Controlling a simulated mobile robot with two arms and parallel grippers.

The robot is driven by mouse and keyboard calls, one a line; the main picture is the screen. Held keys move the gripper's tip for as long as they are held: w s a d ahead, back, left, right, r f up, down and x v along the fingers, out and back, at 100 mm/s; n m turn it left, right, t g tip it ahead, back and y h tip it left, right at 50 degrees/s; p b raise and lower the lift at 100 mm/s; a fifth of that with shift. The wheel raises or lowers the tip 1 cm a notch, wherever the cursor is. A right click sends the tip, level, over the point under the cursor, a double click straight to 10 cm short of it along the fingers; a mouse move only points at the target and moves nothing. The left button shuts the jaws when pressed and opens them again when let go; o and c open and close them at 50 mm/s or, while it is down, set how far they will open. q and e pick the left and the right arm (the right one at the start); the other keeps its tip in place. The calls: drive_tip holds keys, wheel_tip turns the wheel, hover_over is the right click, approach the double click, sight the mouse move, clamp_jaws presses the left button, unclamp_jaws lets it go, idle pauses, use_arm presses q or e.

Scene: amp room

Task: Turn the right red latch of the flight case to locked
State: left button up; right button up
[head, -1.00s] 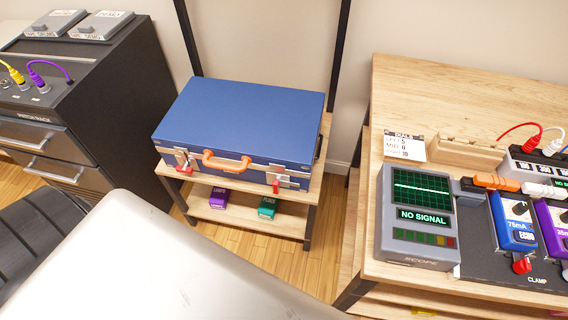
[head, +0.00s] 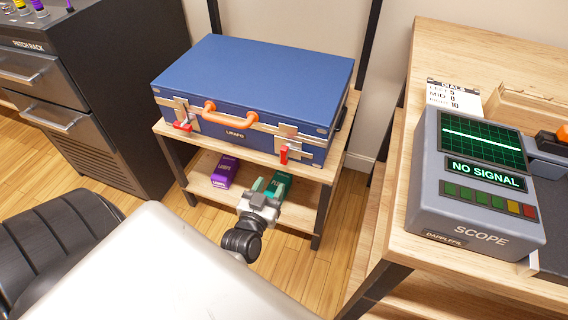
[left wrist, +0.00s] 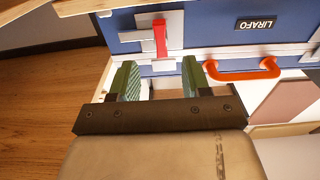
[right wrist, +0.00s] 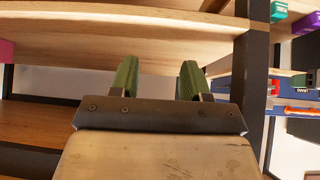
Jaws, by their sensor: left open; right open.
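The blue flight case (head: 255,85) lies shut on the wooden shelf stand, with its orange handle (head: 230,117) facing me. Its right red latch (head: 284,155) points up and down on a metal plate, right of the handle. In the left wrist view, which is upside down, this red latch (left wrist: 160,39) is ahead of the fingers, apart from them. My left gripper (head: 262,197) is open and empty, below and in front of the latch. The left red latch (head: 183,126) lies nearly sideways. My right gripper (right wrist: 154,78) is open and empty, seen only in the right wrist view.
A purple box (head: 224,171) and a teal box (head: 278,186) are on the lower shelf, the teal one partly behind my left gripper. The workbench (head: 385,245) with the scope (head: 475,190) stands right. A dark rack (head: 95,90) and a black chair (head: 50,240) are left.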

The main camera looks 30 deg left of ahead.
sight(283, 161)
use_arm(q)
drive_tip(key=b+x, duration=0.2)
drive_tip(key=x, duration=0.6)
drive_tip(key=shift+w+a, duration=0.15)
drive_tip(key=shift+w, duration=0.2)
drive_tip(key=shift+x, duration=0.95)
use_arm(e)
drive_tip(key=w+a+r+t+y, duration=0.2)
drive_tip(key=w+r+t, duration=0.4)
drive_tip(key=t, duration=0.1)
drive_tip(key=shift+a, duration=0.35)
use_arm(q)
drive_tip(key=shift+c, duration=0.2)
use_arm(e)
drive_tip(key=shift+r, duration=0.1)
